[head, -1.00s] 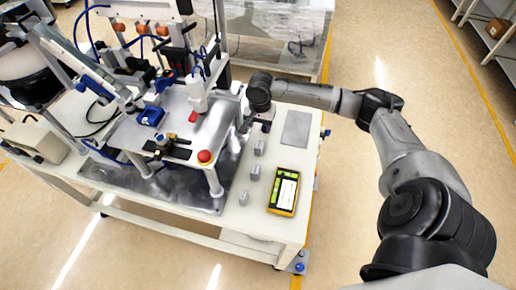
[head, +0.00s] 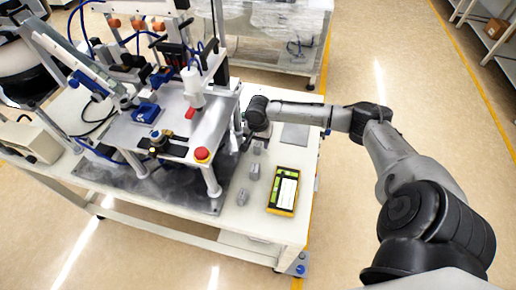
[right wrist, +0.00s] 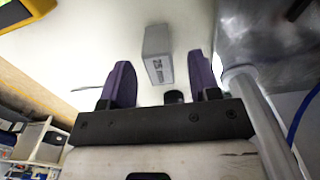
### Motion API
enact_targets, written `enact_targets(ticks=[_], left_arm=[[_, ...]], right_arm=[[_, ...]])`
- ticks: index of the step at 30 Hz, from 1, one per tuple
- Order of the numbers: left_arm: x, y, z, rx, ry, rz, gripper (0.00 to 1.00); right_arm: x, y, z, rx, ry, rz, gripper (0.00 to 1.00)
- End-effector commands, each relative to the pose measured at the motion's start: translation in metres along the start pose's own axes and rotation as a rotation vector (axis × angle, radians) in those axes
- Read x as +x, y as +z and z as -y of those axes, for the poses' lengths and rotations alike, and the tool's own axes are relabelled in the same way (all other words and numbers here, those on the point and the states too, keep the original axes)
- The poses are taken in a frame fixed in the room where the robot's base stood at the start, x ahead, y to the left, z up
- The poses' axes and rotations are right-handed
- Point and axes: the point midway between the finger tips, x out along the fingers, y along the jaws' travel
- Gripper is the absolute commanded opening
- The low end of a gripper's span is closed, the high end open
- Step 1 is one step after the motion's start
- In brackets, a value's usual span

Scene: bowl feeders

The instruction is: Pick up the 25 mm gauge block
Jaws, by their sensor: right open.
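The 25 mm gauge block is a small grey block (right wrist: 158,54) with a "25" marking on its face, seen in the right wrist view just beyond and between my fingertips. My right gripper (right wrist: 160,64) is open, with a purple-padded finger either side of the line to the block and nothing held. In the head view the right gripper (head: 257,132) is low over the bench, close to the farthest of three small grey blocks (head: 258,146); its fingertips are largely hidden. The labels are too small to read there. My left gripper is not in view.
Two other grey blocks, a middle one (head: 254,171) and a near one (head: 242,197), stand in a row. A yellow-framed device (head: 284,190) lies to their right. The metal fixture (head: 203,154) with a red button stands close on the left. A grey flat plate (head: 295,136) lies behind.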

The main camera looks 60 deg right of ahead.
Motion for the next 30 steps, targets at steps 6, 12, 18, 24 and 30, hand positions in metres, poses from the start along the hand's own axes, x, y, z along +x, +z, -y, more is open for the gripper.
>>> enact_targets(ticks=[6,12,18,24,30], left_arm=[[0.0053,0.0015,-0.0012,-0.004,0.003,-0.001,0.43],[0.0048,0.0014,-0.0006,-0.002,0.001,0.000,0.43],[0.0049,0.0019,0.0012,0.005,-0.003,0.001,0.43],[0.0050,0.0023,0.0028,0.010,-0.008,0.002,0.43],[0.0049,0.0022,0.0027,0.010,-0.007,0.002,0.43]], right_arm=[[0.0179,0.0000,-0.0003,-0.001,0.000,-0.002,0.56],[0.0173,0.0001,-0.0004,-0.002,0.000,-0.001,0.53],[0.0172,0.0002,-0.0005,-0.002,0.000,-0.001,0.33],[0.0171,0.0002,-0.0005,-0.002,0.001,-0.001,0.14],[0.0168,0.0000,-0.0004,-0.002,0.000,-0.002,0.00]])
